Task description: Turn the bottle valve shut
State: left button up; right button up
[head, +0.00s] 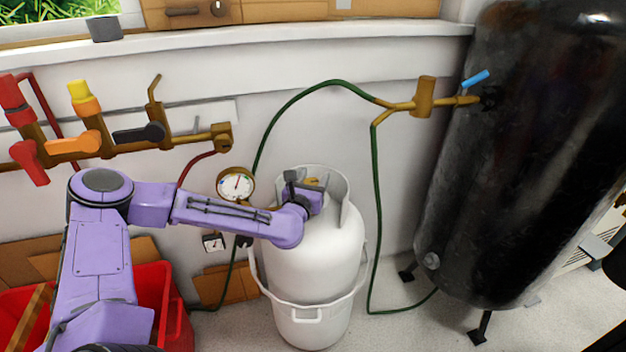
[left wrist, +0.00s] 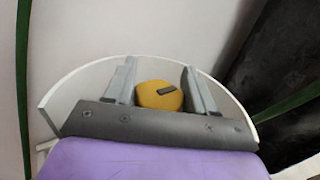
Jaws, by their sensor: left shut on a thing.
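The white gas bottle (head: 315,260) stands upright on the floor against the wall, with a raised collar around its top. Its yellow valve (head: 312,183) shows only in part in the head view, behind my gripper. My left gripper (head: 303,188) reaches inside the collar from the left. In the left wrist view, the yellow valve knob (left wrist: 160,97), with a dark mark on top, sits between the two grey fingers of my left gripper (left wrist: 160,82), which is shut on it. My right gripper is not in view.
A round gauge (head: 236,184) stands just left of the bottle. Green hoses (head: 376,220) run by the bottle to a brass fitting. A large black tank (head: 525,150) stands at the right. Pipes with red, yellow and orange handles (head: 75,145) are on the left wall, above a red crate (head: 165,300).

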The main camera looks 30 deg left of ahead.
pick_arm(q)
jog(key=o, duration=0.9)
jog(key=shift+o, duration=0.2)
jog(key=v, duration=1)
jog(key=shift+s, duration=0.25)
